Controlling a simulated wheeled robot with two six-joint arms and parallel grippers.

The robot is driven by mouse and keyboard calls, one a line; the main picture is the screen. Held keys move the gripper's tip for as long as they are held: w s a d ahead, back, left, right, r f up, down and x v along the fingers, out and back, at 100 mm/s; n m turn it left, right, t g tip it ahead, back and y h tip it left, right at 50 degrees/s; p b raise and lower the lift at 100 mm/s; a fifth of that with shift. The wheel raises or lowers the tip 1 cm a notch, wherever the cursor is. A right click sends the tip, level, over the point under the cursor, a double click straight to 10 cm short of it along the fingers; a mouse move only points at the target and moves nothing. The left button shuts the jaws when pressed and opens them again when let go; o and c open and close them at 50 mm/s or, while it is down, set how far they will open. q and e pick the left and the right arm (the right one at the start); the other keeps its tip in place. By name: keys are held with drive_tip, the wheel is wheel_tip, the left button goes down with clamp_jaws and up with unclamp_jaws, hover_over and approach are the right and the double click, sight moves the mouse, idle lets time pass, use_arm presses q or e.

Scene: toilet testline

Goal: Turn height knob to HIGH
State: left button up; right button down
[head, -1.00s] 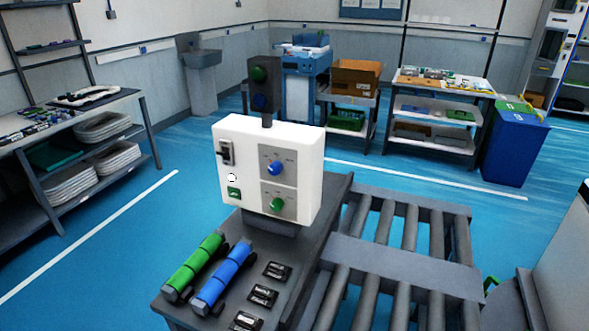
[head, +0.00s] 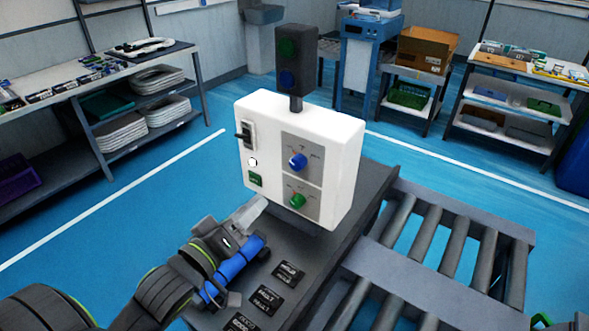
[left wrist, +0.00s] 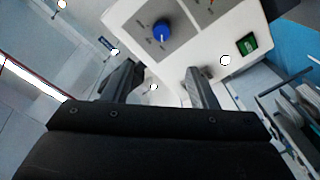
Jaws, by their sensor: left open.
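A white control box (head: 262,119) stands on the dark bench. Its front has a grey panel with a blue knob (head: 298,161) above and a green knob (head: 297,200) below. Their labels are too small to read, so I cannot tell which sets height. The blue knob also shows in the left wrist view (left wrist: 162,30), with a pale pointer mark. My left gripper (head: 257,248) is open and empty, low in front of the box and apart from both knobs. In the left wrist view its fingers (left wrist: 163,82) are spread. My right gripper is not in view.
A black lever switch (head: 247,133) and a green button (head: 255,180) are on the box's left side. A signal post (head: 295,60) rises behind it. Roller conveyor (head: 440,235) is at right.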

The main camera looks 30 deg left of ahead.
sight(295, 166)
use_arm(q)
drive_tip(key=w, duration=0.5)
drive_tip(key=w+d, duration=0.1)
drive_tip(key=w, duration=0.9)
drive_tip(key=shift+d, duration=0.15)
drive_tip(key=shift+w+f, duration=0.1)
drive_tip(key=shift+w, duration=0.45)
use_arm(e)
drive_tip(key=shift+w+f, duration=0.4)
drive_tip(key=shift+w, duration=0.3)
use_arm(q)
drive_tip(key=c, duration=1)
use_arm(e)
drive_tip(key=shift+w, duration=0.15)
